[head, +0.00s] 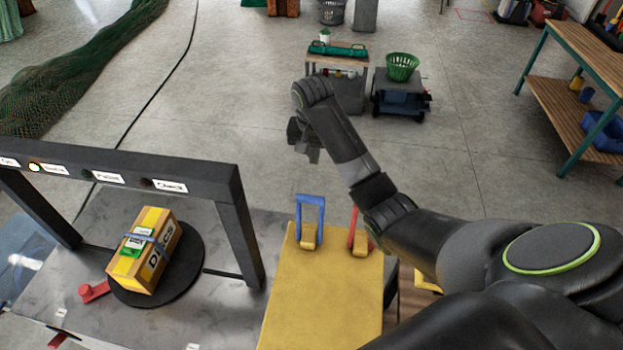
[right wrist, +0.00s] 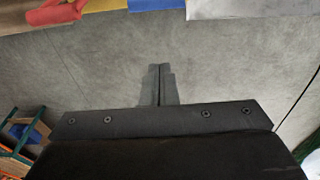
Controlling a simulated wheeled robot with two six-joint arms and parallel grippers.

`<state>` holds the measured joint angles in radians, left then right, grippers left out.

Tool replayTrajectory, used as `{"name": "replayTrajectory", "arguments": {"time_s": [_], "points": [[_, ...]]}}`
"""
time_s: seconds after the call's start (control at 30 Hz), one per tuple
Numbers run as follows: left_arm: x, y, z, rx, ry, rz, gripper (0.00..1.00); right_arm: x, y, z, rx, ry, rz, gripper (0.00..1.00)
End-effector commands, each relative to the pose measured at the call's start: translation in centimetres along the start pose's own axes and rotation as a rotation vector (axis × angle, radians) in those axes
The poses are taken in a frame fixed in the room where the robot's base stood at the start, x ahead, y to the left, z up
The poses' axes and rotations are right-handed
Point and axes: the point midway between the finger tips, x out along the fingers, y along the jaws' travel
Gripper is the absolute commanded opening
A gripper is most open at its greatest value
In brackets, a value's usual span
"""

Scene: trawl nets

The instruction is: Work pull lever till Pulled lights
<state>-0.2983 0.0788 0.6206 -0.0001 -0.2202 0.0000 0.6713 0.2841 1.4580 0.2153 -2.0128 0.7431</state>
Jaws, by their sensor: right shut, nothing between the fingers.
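A yellow box (head: 320,305) carries a blue U-shaped handle (head: 310,213) and a red handle (head: 352,230), both upright; which one is the pull lever I cannot tell. The red handle is partly behind my right arm. My right gripper (head: 308,152) is shut and empty, in the air beyond the blue handle and apart from it. Its closed fingers show in the right wrist view (right wrist: 158,82), with red, yellow and blue parts at the top edge. On the dark frame (head: 190,168), a lamp (head: 35,167) glows; the lamp (head: 87,172) beside what seems the Pulled label is dark.
A carton marked DISCS (head: 146,250) lies on a black round plate (head: 190,262) under the frame, near a red knob (head: 92,291). Beyond are a small table (head: 338,62), a cart with a green basket (head: 402,67) and a wooden bench (head: 580,95). The floor between is clear.

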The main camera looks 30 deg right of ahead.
Motion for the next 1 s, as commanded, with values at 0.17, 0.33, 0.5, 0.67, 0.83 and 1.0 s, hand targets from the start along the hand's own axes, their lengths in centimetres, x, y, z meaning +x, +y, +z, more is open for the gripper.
{"name": "replayTrajectory", "arguments": {"time_s": [0.17,0.33,0.5,0.67,0.83,1.0], "points": [[0.0,-0.4,0.8,0.001,-0.012,-0.005,0.56,0.1,0.0,0.0,0.001,0.002,0.000,0.00],[0.8,-0.4,0.9,0.001,-0.012,-0.005,0.56,0.8,0.0,0.0,0.001,0.002,0.000,0.00],[2.6,-0.1,0.6,0.001,-0.005,-0.004,0.56,2.4,0.0,0.0,0.001,0.002,0.000,0.00],[4.4,0.2,0.5,0.001,0.000,-0.002,0.56,5.0,0.0,0.1,0.001,0.000,0.001,0.00],[3.0,0.3,0.3,0.000,0.000,0.001,0.56,7.8,0.1,0.1,0.001,-0.004,0.003,0.00],[1.5,0.2,0.1,0.000,0.001,0.001,0.56,9.3,-0.1,0.8,-0.001,0.001,-0.002,0.00]]}}
